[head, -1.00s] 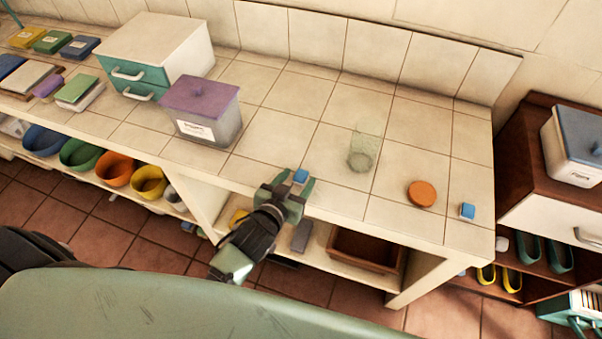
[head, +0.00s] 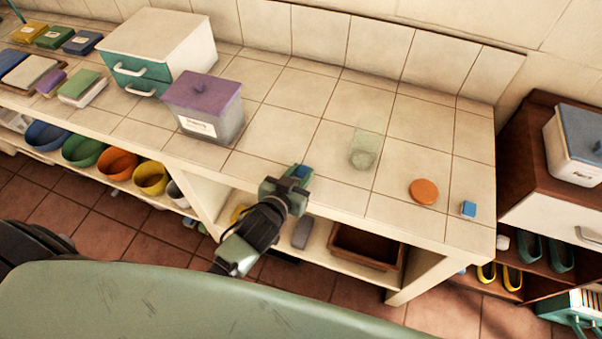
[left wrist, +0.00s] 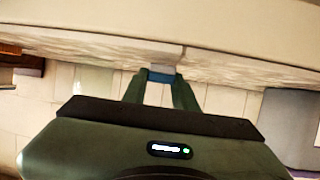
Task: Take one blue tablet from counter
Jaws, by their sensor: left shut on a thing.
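My left gripper (head: 299,178) is at the front edge of the tiled counter (head: 285,130). It is shut on a small blue tablet (head: 301,171), mostly hidden by the gripper in the head view. In the left wrist view the tablet (left wrist: 162,76) sits between the tips of the two green fingers of my left gripper (left wrist: 161,80). Whether it touches the counter I cannot tell. A second blue tablet (head: 468,209) lies near the counter's right end. My right gripper is not in view.
An orange disc (head: 424,191) and a clear glass (head: 364,152) stand on the counter to the right. A purple-lidded box (head: 205,110) and a teal drawer unit (head: 150,70) are to the left. A shelf with a brown tray (head: 366,245) lies below.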

